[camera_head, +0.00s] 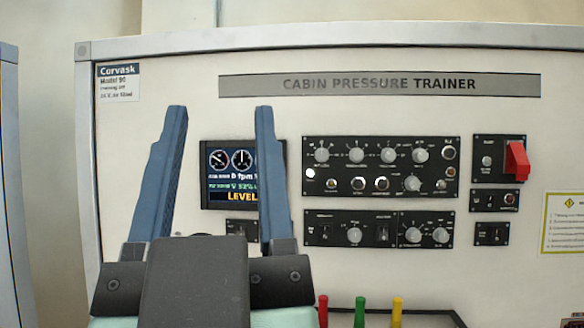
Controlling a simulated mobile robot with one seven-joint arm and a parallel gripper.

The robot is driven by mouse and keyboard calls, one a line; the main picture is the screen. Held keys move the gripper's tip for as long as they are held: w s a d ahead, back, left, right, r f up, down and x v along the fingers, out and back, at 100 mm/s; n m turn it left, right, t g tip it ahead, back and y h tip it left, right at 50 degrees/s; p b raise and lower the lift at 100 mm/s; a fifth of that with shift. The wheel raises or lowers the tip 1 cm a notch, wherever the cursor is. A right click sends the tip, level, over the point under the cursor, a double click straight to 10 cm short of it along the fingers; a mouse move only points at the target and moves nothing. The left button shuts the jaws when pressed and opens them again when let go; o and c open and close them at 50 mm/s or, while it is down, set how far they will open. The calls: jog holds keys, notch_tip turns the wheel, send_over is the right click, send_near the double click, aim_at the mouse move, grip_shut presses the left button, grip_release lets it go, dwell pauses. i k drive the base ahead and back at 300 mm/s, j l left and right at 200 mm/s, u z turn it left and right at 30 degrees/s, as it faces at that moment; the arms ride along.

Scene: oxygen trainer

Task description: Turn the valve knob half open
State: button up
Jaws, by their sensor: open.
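My gripper (220,108) points up at the left of the view, in front of the trainer panel. Its two blue fingers are wide apart with nothing between them. Several round grey knobs sit on black control plates to its right. I cannot tell which one is the valve knob.
A screen (218,178) stands partly hidden behind my right finger. A red switch cover (517,160) sticks out at the right. Red (323,312), green (360,312) and yellow (397,312) handles stand upright at the bottom. The space before the knobs looks clear.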

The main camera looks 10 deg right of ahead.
aim_at(411, 184)
jog(key=i+l+z, duration=0.1)
jog(key=l, duration=0.3)
jog(key=i+l+z, duration=0.15)
jog(key=l, duration=0.25)
jog(key=i+l+z, duration=0.1)
jog(key=l, duration=0.25)
jog(key=i+l+z, duration=0.1)
jog(key=l, duration=0.3)
